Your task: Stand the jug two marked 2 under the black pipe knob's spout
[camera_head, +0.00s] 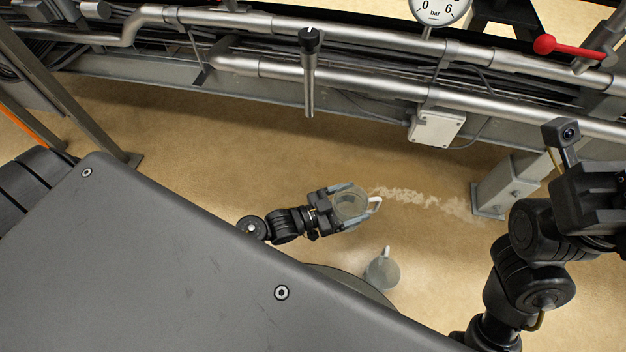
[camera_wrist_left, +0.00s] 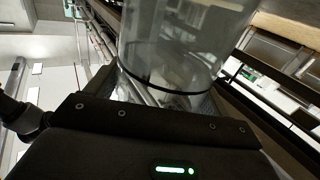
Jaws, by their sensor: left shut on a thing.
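My left gripper (camera_head: 348,206) is shut around a clear jug (camera_head: 352,200) with a pale handle pointing right in the head view. In the left wrist view this jug (camera_wrist_left: 180,45) fills the top middle, with a dark ring around it. No number is readable on it. The black pipe knob (camera_head: 310,40) sits on the upper pipe, and its metal spout (camera_head: 308,92) points down. The held jug is below and to the right of the spout in the picture, apart from it. A second, greyish jug (camera_head: 382,272) with a handle stands lower right; its marking is unreadable.
Silver pipes (camera_head: 380,85) run across the top, with a gauge (camera_head: 440,10), a red-handled lever (camera_head: 565,47) and a white box (camera_head: 436,128). A grey post (camera_head: 505,185) stands at the right. Tan floor (camera_head: 220,130) below the pipes is mostly clear, with a pale streak.

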